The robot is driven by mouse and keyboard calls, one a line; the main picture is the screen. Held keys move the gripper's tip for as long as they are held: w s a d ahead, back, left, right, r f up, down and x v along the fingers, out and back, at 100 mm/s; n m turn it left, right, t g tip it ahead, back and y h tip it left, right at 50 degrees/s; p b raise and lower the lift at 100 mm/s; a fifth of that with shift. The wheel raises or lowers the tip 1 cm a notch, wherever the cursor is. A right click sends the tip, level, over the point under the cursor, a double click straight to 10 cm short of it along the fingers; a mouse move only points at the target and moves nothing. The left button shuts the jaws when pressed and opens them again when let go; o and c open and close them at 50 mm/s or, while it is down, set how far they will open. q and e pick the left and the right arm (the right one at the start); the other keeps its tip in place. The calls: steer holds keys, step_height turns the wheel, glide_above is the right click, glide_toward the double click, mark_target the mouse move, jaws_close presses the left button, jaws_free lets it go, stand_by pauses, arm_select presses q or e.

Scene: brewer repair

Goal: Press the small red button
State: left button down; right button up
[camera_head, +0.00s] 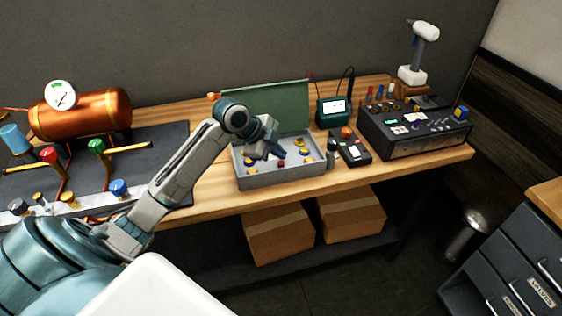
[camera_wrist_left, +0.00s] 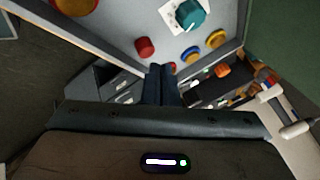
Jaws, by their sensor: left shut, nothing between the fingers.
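The grey control box (camera_head: 281,179) stands on the workbench with its green lid (camera_head: 283,104) open behind it. Its panel carries a red button (camera_head: 281,163), which shows as a red cylinder (camera_wrist_left: 145,47) in the left wrist view. A smaller red spot (camera_wrist_left: 172,66) shows right by the fingertips, partly hidden. Yellow-ringed buttons (camera_head: 308,152) and a teal knob (camera_wrist_left: 190,15) are on the panel too. My left gripper (camera_head: 278,152) is shut and empty, over the panel just behind the red button in the head view. I cannot tell whether it touches anything. My right gripper is out of view.
A handheld device with an orange knob (camera_head: 346,132) and a dark console (camera_head: 420,127) stand right of the box. A green meter (camera_head: 333,109) is behind. A copper tank (camera_head: 82,113) and valves are at left. Cardboard boxes (camera_head: 278,234) lie below.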

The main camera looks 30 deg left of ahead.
mark_target(279, 163)
arm_select(q)
steer(key=shift+r, duration=0.1)
step_height(279, 163, up, 5)
steer(key=p, duration=0.4)
steer(key=shift+p, duration=0.35)
